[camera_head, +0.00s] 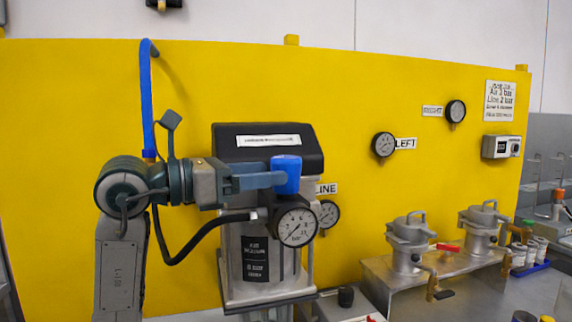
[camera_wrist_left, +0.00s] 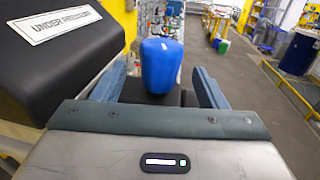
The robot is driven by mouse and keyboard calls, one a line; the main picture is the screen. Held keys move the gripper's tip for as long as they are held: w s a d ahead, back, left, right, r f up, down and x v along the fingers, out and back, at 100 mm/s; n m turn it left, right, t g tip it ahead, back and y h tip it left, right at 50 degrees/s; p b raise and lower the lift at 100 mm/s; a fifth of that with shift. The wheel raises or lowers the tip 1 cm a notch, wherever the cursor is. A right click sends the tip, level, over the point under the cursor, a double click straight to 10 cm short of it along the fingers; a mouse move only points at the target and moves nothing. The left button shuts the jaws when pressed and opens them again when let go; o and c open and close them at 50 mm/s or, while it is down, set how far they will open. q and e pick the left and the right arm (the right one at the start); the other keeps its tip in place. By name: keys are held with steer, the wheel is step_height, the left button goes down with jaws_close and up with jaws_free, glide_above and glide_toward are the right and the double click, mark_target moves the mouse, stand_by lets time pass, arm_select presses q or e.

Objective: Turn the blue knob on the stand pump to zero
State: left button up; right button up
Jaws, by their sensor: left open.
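The blue knob (camera_head: 287,171) is on the front of the stand pump (camera_head: 266,150), a dark-topped unit with a metal body. In the left wrist view the knob (camera_wrist_left: 161,64) stands between the two blue fingers, with a gap visible on each side. My left gripper (camera_head: 277,179) reaches in from the left at the knob's height and is open, its fingers on either side of the knob. The pump's round pressure gauge (camera_head: 296,227) is just below the knob, marked in bar. Its exact reading is too small to tell. My right gripper is not in view.
A yellow panel (camera_head: 400,90) stands behind the pump, with gauges labelled RIGHT (camera_head: 455,111), LEFT (camera_head: 384,145) and LINE (camera_head: 328,213). Two metal lidded pots (camera_head: 409,245) stand on a bench at the right. A dark hose (camera_head: 190,240) curves below my left arm.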

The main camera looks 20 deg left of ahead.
arm_select(q)
steer(key=shift+p+x, duration=0.6)
steer(key=shift+x, duration=1.9)
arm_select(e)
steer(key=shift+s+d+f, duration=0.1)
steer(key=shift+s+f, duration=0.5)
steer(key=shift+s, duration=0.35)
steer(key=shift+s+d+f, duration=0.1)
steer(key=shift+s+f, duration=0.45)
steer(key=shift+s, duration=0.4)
arm_select(q)
steer(key=shift+c, duration=0.2)
steer(key=c, duration=0.9)
steer(key=shift+t, duration=0.3)
steer(key=shift+c, duration=0.2)
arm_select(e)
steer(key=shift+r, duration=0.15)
